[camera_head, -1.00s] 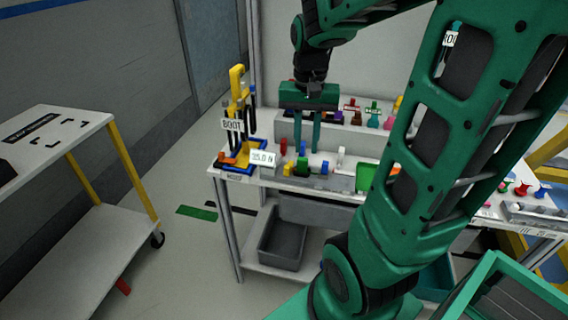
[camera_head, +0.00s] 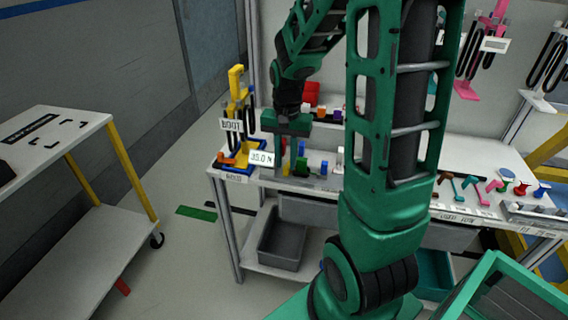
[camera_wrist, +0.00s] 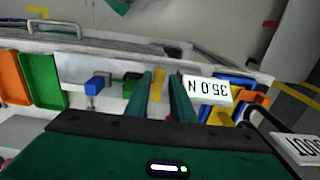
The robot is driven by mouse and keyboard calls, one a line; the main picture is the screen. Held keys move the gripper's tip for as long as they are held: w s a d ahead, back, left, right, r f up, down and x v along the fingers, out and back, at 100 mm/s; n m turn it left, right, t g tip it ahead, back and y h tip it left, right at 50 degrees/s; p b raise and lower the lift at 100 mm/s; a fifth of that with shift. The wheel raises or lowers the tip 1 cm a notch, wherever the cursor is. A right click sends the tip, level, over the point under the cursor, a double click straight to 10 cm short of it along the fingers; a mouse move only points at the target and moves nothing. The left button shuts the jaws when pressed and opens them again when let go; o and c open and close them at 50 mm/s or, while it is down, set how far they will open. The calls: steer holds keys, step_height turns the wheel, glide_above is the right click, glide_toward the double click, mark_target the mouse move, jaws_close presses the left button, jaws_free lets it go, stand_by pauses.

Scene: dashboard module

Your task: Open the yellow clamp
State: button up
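The yellow clamp shows in the wrist view as a narrow yellow lever (camera_wrist: 158,84) between my two fingers. In the head view a small yellow part (camera_head: 285,166) shows low beside my fingers, at the front left of the workbench. My gripper (camera_head: 286,168) points down over it, and it also shows in the wrist view (camera_wrist: 162,78). Its fingers are apart, one on each side of the lever, with a slim gap visible to the right finger. Whether the left finger touches the lever is unclear. The clamp's base is mostly hidden.
A white "35.0 N" sign (camera_wrist: 207,90) stands close to my right finger in the wrist view. A blue block (camera_wrist: 97,84) and green part (camera_wrist: 132,83) sit left of my fingers.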

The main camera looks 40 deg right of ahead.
steer(key=shift+f, duration=0.85)
steer(key=shift+c, duration=0.4)
jaws_close()
steer(key=shift+a+r, duration=0.1)
